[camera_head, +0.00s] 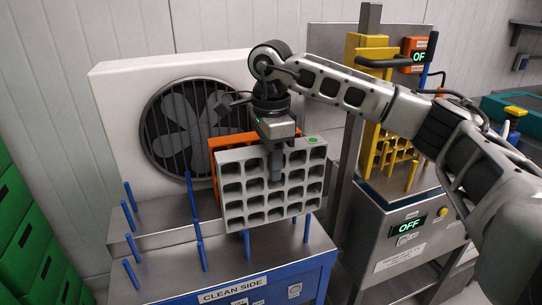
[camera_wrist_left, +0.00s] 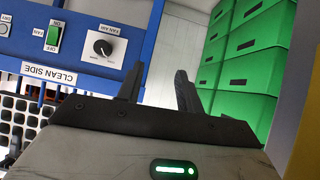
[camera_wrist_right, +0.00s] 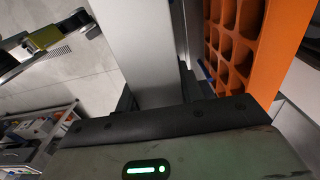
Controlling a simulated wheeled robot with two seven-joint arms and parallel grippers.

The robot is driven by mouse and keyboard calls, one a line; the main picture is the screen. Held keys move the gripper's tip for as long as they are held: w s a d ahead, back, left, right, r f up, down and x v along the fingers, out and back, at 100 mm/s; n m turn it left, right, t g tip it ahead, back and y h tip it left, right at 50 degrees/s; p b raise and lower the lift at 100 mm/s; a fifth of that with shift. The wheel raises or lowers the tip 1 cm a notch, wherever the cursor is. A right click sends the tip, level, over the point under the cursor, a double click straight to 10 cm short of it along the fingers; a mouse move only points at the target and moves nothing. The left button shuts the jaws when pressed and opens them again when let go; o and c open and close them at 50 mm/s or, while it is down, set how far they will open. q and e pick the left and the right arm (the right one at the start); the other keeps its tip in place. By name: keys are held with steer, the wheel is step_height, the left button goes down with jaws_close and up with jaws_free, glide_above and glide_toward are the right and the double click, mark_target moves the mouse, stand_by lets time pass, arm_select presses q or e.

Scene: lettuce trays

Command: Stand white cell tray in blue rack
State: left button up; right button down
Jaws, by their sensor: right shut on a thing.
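The white cell tray (camera_head: 272,197) appears light grey in the head view and is held upright, its cell openings facing forward. My right gripper (camera_head: 276,168) is shut on its top edge, with one dark finger in front of the cells. The tray's flat side also shows in the right wrist view (camera_wrist_right: 146,50). The blue rack (camera_head: 322,262) has a steel top with upright blue pegs. The tray is over its right part, among the pegs; whether its bottom touches the top is hidden. An orange cell tray (camera_head: 222,142) stands just behind it. My left gripper (camera_wrist_left: 158,88) is open and empty.
A white fan unit (camera_head: 118,95) stands behind the rack. Green crates (camera_head: 30,235) are stacked at the left. A steel machine (camera_head: 400,238) with a yellow frame (camera_head: 355,47) stands at the right. The left part of the rack top holds only pegs.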

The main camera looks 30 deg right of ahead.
mark_target(271, 191)
steer(key=shift+f+b, duration=2)
steer(key=shift+f, duration=1.4)
arm_select(q)
steer(key=shift+d+f+n, duration=0.3)
steer(key=shift+d+f, duration=0.1)
steer(key=shift+f, duration=0.2)
steer(key=shift+f+b, duration=0.3)
steer(key=shift+f, duration=0.1)
arm_select(e)
steer(key=shift+f, duration=0.45)
steer(key=shift+c, duration=1.6)
jaws_free()
